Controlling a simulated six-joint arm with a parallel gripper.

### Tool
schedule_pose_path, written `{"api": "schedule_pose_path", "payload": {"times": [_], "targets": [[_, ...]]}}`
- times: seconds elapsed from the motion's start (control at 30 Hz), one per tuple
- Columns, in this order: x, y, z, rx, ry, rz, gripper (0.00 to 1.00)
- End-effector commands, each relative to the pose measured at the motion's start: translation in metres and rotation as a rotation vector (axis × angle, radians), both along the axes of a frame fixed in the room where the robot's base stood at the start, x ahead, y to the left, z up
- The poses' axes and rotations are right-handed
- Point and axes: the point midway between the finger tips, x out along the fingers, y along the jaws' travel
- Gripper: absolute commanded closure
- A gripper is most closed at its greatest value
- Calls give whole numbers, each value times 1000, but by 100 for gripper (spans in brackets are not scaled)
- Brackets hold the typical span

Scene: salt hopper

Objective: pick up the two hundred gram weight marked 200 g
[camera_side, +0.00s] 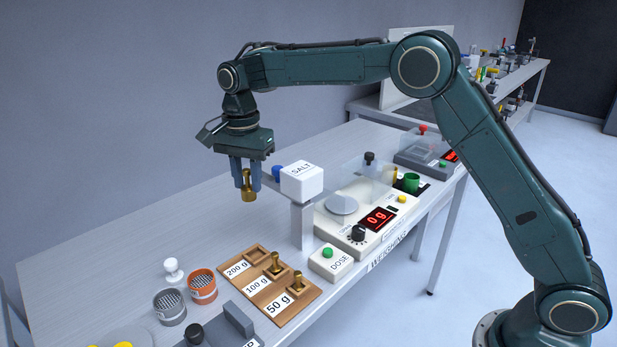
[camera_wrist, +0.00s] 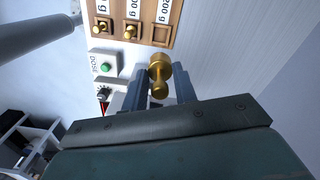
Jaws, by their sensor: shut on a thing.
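My gripper (camera_side: 246,175) is shut on a brass weight (camera_side: 248,186) and holds it in the air above the table, left of the salt hopper. In the wrist view the brass weight (camera_wrist: 160,74) sits between the two fingers of my gripper (camera_wrist: 160,80). The wooden weight tray (camera_side: 303,293) has places labelled 200 g, 100 g and 50 g. The 200 g place (camera_side: 256,254) is empty. The 100 g weight (camera_side: 276,264) and the 50 g weight (camera_side: 297,281) stand in their places. No marking is readable on the held weight itself.
The white salt hopper (camera_side: 302,181) on its post stands close right of the held weight. The scale (camera_side: 350,243) shows 0 g, with a DOSE button box (camera_side: 330,263) in front. Two cups (camera_side: 203,287) stand at lower left. The table's back left is clear.

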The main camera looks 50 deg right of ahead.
Motion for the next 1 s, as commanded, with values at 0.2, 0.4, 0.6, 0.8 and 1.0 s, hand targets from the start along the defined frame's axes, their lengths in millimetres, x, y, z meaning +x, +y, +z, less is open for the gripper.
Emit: {"api": "schedule_pose_path", "payload": {"times": [0.2, 0.4, 0.6, 0.8, 1.0], "targets": [[0, 0, 25, 1, -2, 0, 100], [0, 0, 32, 0, -1, 0, 100], [0, 0, 32, 0, -1, 0, 100], [0, 0, 32, 0, -1, 0, 100], [0, 0, 34, 0, -1, 0, 100]]}}
